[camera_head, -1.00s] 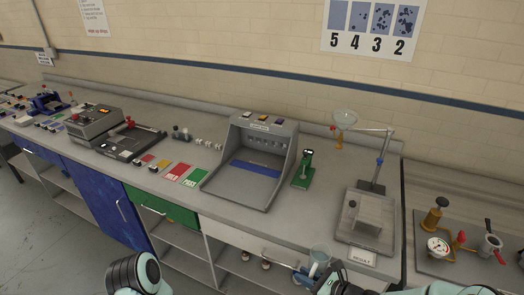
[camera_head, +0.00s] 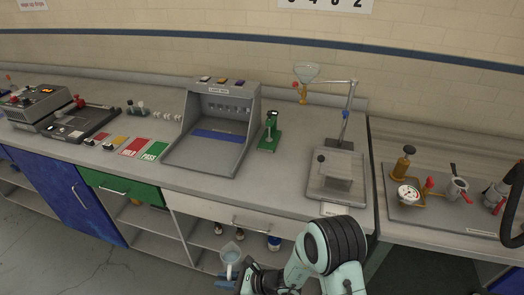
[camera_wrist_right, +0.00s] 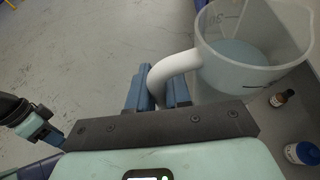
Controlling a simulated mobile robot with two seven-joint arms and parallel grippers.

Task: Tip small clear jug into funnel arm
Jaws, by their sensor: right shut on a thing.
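The small clear jug (camera_head: 230,256) is in front of the bench at the bottom of the head view. It holds some pale liquid, seen in the right wrist view (camera_wrist_right: 245,50), and looks roughly upright. My right gripper (camera_wrist_right: 160,92) is shut on its white handle; in the head view the gripper (camera_head: 233,283) is low, below the bench top. The funnel (camera_head: 306,74) is clear and held on a jointed metal arm (camera_head: 335,83) above the bench at the back right, with an orange valve beneath it.
A grey plate stand (camera_head: 335,178) sits under the funnel arm. A green stand (camera_head: 269,132) and a grey light box (camera_head: 212,135) are to its left. Gauge and valve gear (camera_head: 410,190) is at right. Bottles (camera_wrist_right: 302,152) stand on the shelf below the bench.

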